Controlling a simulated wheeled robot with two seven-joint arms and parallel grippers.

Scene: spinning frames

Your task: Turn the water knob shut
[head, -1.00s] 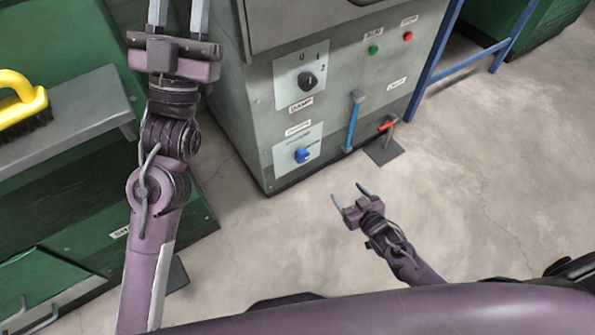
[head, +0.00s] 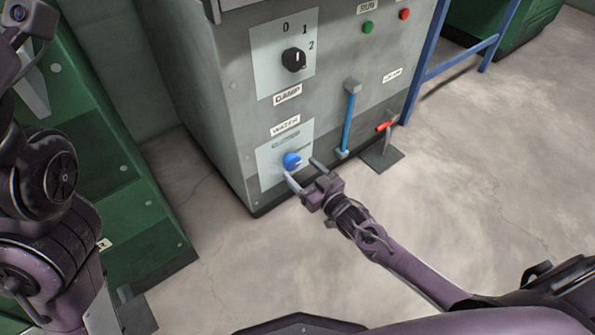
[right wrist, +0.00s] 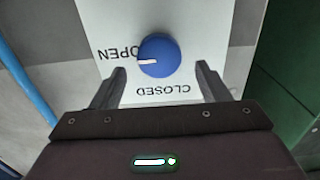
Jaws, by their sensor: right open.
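The blue water knob (head: 292,161) sits on a pale plate (head: 270,172) under a WATER label, low on the grey machine's front. In the right wrist view the knob (right wrist: 159,56) has a white mark pointing left, at the word OPEN. The word CLOSED is printed below it in that view. My right gripper (head: 302,170) is open in front of the knob. In the right wrist view its fingers (right wrist: 164,82) stand either side of the knob, apart from it. My left arm is at the left edge of the head view; its fingertips cannot be made out.
Above the water plate is a black damp dial (head: 294,60). To the right are a blue-handled lever (head: 349,118), a red-handled pedal (head: 384,127), and green (head: 368,28) and red (head: 404,14) buttons. A blue frame (head: 460,58) stands farther right. The right-hand floor is clear.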

